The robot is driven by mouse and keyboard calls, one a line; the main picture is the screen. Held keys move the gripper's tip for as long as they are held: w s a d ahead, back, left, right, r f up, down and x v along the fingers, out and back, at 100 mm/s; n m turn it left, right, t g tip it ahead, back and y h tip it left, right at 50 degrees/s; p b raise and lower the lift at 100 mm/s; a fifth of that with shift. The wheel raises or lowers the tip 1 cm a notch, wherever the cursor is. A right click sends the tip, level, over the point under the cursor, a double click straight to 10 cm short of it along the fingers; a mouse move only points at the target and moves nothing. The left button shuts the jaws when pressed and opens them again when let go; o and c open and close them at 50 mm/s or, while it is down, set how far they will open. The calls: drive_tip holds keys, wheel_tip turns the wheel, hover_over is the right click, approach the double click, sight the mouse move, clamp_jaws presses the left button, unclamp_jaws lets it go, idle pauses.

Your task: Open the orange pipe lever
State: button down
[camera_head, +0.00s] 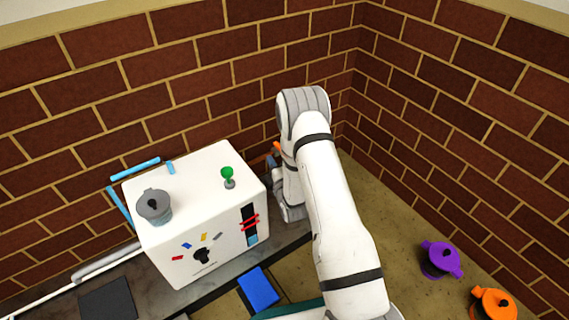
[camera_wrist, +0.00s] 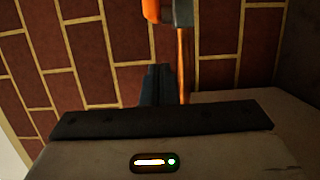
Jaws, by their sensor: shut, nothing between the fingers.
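An orange part (camera_wrist: 151,10), seemingly the pipe lever, shows at the top edge of the wrist view, beside a grey fitting (camera_wrist: 183,12). A thin orange-brown bar (camera_wrist: 184,62) runs down from the fitting. My gripper (camera_wrist: 160,68) is shut and empty, its dark fingers just left of this bar and below the orange part. Whether they touch is unclear. In the head view only a small orange bit (camera_head: 276,147) shows at the left edge of my arm, right of the white machine. My arm hides most of that spot.
The white machine (camera_head: 190,250) stands left of my arm, with a grey pot (camera_head: 154,207) and a green-knobbed stem (camera_head: 228,175) on top. A blue block (camera_head: 259,289) lies in front. Purple (camera_head: 441,258) and orange (camera_head: 494,304) pots stand at right. Brick walls close the corner.

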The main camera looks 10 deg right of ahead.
drive_tip(key=shift+w+d+b, duration=0.25)
drive_tip(key=shift+w+d, duration=0.05)
drive_tip(key=shift+d, duration=0.6)
drive_tip(key=shift+w+d+b, duration=0.2)
drive_tip(key=shift+w+d, duration=0.05)
drive_tip(key=shift+d, duration=0.65)
